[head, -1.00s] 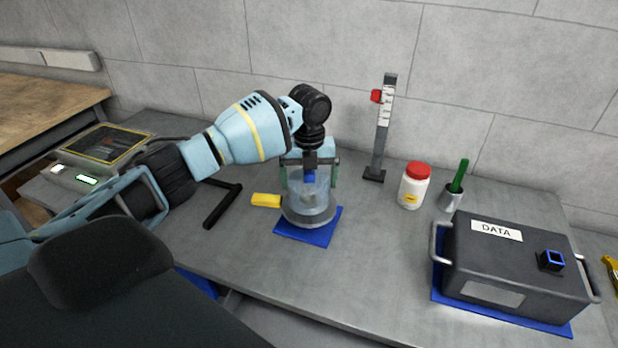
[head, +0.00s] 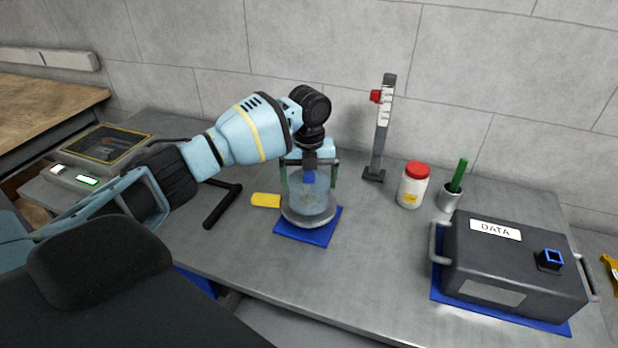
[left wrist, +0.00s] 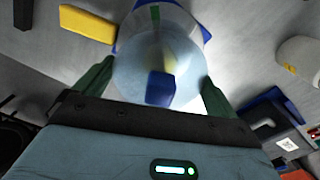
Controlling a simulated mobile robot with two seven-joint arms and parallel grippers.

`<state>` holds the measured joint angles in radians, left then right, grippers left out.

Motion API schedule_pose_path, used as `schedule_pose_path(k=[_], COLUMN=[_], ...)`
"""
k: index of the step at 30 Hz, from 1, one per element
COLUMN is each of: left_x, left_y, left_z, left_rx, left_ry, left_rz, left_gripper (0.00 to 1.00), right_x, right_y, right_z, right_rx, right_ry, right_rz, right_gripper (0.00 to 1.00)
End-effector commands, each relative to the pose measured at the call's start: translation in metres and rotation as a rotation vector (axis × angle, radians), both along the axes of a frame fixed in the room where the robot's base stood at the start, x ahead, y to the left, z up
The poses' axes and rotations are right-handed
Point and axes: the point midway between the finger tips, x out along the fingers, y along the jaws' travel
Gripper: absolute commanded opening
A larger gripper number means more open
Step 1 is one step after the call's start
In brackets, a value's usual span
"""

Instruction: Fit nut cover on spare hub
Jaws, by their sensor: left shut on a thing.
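The nut cover (head: 312,197) is a clear, bluish dome with a blue knob on top. It stands over the round grey spare hub (head: 307,221) on a blue mat (head: 322,234). My left gripper (head: 309,178) comes from above, its two green fingers on either side of the cover, shut on it. In the left wrist view the cover (left wrist: 135,72) fills the space between the fingers, with the blue knob near the palm. I cannot tell whether the cover's rim touches the hub. My right gripper is not in view.
A yellow block (head: 266,200) and a black T-handle tool (head: 222,206) lie to the left. A scale stand (head: 382,130), a red-lidded jar (head: 413,186), a cup with a green stick (head: 450,197) and a grey DATA box (head: 515,262) stand to the right.

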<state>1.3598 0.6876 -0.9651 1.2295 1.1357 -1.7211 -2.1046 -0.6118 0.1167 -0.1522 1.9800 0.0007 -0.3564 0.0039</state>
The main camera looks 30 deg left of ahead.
Motion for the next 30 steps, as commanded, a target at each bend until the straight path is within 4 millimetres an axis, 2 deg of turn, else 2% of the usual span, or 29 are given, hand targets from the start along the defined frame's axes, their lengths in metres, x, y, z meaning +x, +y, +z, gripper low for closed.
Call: schedule_pose_path(k=[18, 19, 20, 30], left_x=[0.000, 0.000, 0.000, 0.000], left_y=[0.000, 0.000, 0.000, 0.000], left_z=[-0.011, -0.011, -0.011, -0.004], left_rx=[-0.001, -0.001, -0.001, 0.000], left_ry=[0.001, 0.001, -0.001, -0.003], left_rz=[0.000, 0.000, 0.000, 0.000], left_gripper=[0.72, 0.97, 1.00, 1.00], right_x=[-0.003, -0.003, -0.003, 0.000], right_y=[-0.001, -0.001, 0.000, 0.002], right_z=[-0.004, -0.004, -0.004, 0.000], right_rx=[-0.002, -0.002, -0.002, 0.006], right_ry=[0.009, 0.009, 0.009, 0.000], right_rz=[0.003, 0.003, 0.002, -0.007], right_gripper=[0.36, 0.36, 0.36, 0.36])
